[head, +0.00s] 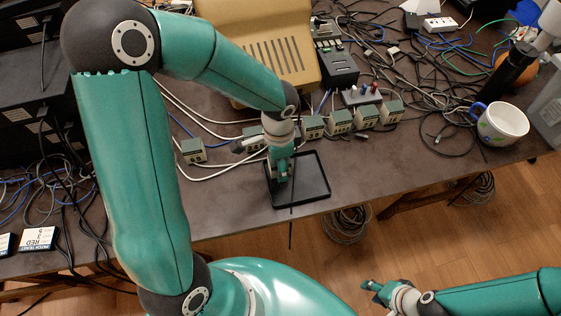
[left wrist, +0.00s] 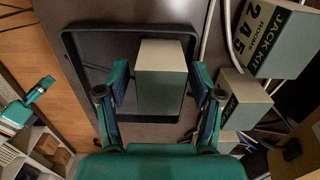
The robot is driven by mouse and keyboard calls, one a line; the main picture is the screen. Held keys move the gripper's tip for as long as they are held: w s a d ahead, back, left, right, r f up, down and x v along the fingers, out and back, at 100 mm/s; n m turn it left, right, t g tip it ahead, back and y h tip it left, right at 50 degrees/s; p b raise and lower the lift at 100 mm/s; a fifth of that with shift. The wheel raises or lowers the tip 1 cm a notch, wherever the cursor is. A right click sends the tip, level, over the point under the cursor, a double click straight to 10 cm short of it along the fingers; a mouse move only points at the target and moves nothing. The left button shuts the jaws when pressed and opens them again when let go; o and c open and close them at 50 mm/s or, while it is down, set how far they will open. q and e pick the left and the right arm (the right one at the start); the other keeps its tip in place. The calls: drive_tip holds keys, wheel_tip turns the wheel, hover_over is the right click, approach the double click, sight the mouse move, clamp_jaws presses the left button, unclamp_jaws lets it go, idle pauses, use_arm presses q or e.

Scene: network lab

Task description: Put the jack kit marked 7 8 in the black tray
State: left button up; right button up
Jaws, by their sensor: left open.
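The black tray (head: 318,192) lies near the table's front edge; its rim also shows in the left wrist view (left wrist: 88,28). My left gripper (head: 280,175) is over the tray, pointing down. In the left wrist view its fingers (left wrist: 160,95) are spread on both sides of a grey-beige jack kit (left wrist: 161,70), with gaps beside it. This kit stands within the tray's outline; its number marking does not show, and the gripper hides it in the head view. My right gripper (head: 376,290) is off the table's front, low over the floor, with nothing visible in it; its opening is unclear.
Several other jack kits stand behind the tray, including one at the left (head: 192,151) and one marked 2 4 5 (left wrist: 272,38). White cables run among them. A mug (head: 502,124) and tangled cables lie to the right. Bare table lies right of the tray.

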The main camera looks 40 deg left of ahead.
use_arm(q)
drive_tip(key=shift+r, duration=0.2)
wheel_tip(320, 180, up, 12)
drive_tip(key=p, duration=0.1)
idle(0.3)
drive_tip(key=shift+p, duration=0.3)
